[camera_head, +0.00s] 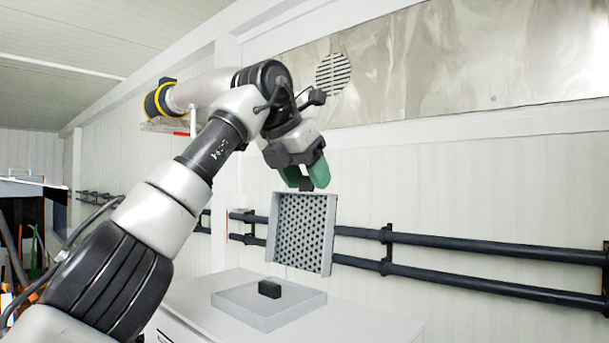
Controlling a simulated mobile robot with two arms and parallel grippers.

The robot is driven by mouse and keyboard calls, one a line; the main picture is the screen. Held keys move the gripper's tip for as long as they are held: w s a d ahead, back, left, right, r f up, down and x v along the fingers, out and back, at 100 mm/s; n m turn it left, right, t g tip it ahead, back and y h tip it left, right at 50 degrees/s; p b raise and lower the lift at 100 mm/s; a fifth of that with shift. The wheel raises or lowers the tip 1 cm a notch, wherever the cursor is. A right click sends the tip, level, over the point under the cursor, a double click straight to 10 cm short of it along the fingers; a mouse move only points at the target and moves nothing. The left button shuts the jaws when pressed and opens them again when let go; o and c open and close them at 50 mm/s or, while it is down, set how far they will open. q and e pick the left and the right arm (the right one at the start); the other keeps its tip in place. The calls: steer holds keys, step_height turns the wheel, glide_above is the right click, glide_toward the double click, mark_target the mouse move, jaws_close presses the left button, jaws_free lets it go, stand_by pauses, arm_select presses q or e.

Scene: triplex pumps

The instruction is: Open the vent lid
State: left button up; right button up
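A grey perforated panel with a raised rim (301,232) stands steeply tilted above a white cabinet top. I take it for the vent lid, but cannot be sure. A small black block (306,187) shows at its top edge. My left gripper (306,174) has green fingers pointing down just above that edge. The fingers are slightly apart, with the black block at their tips. I cannot tell whether they grip it. Below lies a flat grey rimmed piece (240,301) with a black block (269,289) on it. My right gripper is not in view.
The white cabinet top (365,328) has bare room right of the flat grey piece. Dark horizontal pipes (470,246) run along the white wall behind. A round slotted grille (333,74) is on the metal wall panel above.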

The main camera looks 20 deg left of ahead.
arm_select(q)
steer(key=shift+f, duration=0.3)
steer(key=v, duration=1.1)
steer(key=shift+w+r, duration=0.1)
steer(key=shift+r, duration=0.05)
steer(key=shift+a, duration=0.1)
